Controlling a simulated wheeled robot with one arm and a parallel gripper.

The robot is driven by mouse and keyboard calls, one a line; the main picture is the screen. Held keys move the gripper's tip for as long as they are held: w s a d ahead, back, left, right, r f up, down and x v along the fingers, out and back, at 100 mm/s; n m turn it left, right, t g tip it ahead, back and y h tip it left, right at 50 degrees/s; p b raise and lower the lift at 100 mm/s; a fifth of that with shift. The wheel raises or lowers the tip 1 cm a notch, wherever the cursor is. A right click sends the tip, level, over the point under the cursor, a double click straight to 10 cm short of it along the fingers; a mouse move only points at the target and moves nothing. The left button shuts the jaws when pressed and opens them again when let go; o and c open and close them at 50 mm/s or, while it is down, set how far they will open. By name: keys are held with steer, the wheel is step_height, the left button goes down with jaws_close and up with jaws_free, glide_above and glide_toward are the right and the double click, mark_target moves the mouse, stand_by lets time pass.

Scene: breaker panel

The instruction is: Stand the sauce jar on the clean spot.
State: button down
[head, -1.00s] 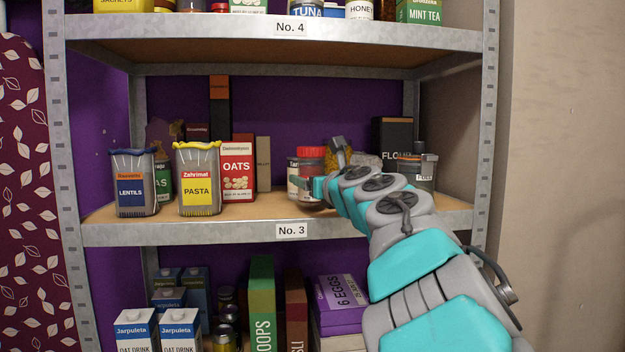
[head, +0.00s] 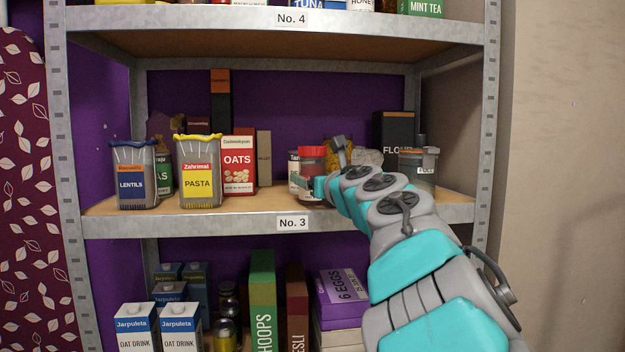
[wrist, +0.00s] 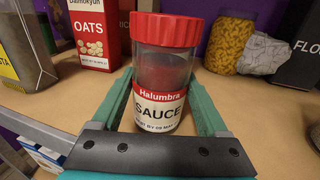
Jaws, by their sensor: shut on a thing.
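In the head view my gripper (head: 319,188) comes in from the right and hides part of the jar. I cannot tell whether the jar's base touches the board. I cannot pick out the clean spot.
A pale-labelled jar (head: 293,165) stands close at left. Oats (head: 239,165), pasta (head: 199,170) and lentils (head: 132,175) stand farther left. Behind at right are a pasta-filled jar (wrist: 229,42), a crumpled grey bag (wrist: 262,53) and flour (head: 395,135). Bare board shows between oats and jar.

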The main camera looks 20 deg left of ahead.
jaws_free()
stand_by(0.3)
